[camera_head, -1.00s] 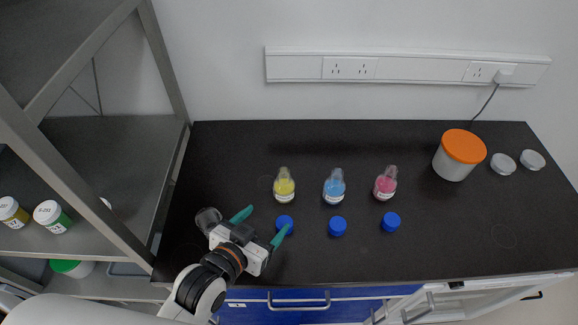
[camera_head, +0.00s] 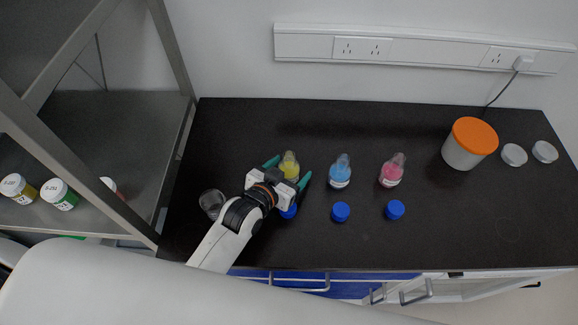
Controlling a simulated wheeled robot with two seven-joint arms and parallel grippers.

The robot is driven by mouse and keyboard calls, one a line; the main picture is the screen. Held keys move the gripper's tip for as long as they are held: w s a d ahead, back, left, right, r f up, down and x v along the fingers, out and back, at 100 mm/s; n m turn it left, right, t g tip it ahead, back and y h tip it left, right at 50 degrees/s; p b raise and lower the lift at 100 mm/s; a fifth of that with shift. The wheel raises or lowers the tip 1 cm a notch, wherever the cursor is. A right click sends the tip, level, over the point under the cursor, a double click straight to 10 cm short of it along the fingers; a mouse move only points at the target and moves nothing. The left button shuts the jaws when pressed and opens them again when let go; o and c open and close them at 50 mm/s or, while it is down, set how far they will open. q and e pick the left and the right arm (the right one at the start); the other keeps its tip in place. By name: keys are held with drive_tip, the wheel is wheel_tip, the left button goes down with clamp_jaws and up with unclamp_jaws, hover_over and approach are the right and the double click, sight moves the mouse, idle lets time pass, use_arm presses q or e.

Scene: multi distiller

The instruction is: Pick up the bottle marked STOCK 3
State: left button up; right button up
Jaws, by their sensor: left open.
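Three small flasks with clear necks stand in a row on the black bench: one with yellow liquid (camera_head: 290,167), one blue (camera_head: 340,173), one pink (camera_head: 392,172). Their labels are too small to read. White-lidded bottles stand on the left shelf: one yellowish (camera_head: 19,188), one green (camera_head: 59,195), and one mostly hidden behind the shelf post (camera_head: 110,185). I cannot tell which bottle is STOCK 3. My left gripper (camera_head: 288,172) is open, its teal fingers to either side of the yellow flask; I cannot tell whether they touch it. My right gripper is not in view.
Blue caps lie in front of the flasks, one partly hidden by my gripper (camera_head: 289,211), others at centre (camera_head: 341,211) and right (camera_head: 395,209). A clear beaker (camera_head: 212,203) stands left. An orange-lidded tub (camera_head: 470,145) and two small white-rimmed dishes (camera_head: 514,155) (camera_head: 545,152) stand right.

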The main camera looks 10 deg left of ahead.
use_arm(q)
drive_tip(key=shift+x, duration=1.2)
drive_tip(key=shift+s+r, duration=0.1)
drive_tip(key=c, duration=1.2)
